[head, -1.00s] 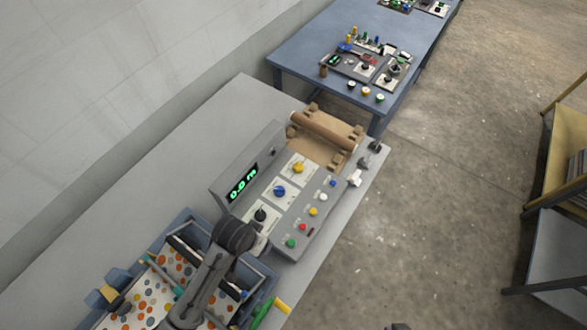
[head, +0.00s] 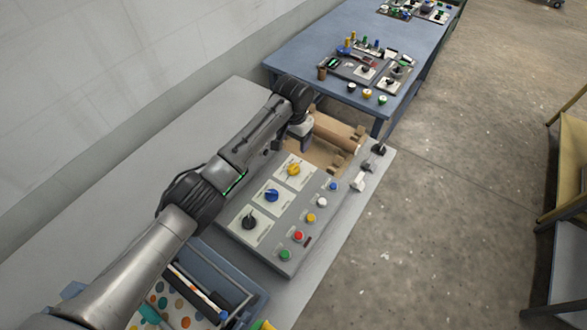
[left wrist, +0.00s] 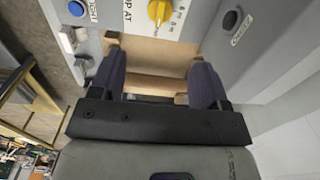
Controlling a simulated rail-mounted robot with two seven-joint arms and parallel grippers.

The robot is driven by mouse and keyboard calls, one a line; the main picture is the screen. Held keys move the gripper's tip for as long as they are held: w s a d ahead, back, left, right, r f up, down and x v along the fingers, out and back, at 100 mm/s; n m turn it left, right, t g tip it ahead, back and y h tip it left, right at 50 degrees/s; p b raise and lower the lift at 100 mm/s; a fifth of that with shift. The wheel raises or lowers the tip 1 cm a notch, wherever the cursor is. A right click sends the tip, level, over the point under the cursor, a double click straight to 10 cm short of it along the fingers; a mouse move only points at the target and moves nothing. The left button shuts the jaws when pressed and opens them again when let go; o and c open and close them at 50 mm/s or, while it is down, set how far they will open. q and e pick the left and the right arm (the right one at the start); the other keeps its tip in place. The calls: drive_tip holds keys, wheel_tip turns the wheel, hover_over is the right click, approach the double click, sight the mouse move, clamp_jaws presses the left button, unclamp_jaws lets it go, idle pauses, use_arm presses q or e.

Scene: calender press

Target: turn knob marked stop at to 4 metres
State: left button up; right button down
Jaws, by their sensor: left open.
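The stop at knob is yellow (head: 293,169) and sits on a white plate at the far end of the press panel. In the left wrist view the yellow knob (left wrist: 158,12) shows at the top edge, beside the partly cut-off letters "P AT" and scale marks with "m". Which mark it points to is too small to tell. My left gripper (head: 305,143) is over the wooden cradle just beyond the knob, apart from it. In the left wrist view its dark fingers (left wrist: 158,65) are open with nothing between them. My right gripper is not in view.
A blue knob (head: 271,195) and a black knob (head: 249,222) sit nearer on the panel (head: 262,240), with several coloured buttons along its right side. My left arm hides most of the green display. The wooden cradle (head: 320,155) lies beyond. A blue table (head: 300,65) stands behind.

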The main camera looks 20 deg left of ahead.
sight(294, 166)
use_arm(q)
wheel_tip(294, 166, down, 13)
drive_tip(key=shift+f+b, duration=0.2)
drive_tip(key=shift+b, duration=0.45)
drive_tip(key=shift+c, duration=0.5)
drive_tip(key=c, duration=0.8)
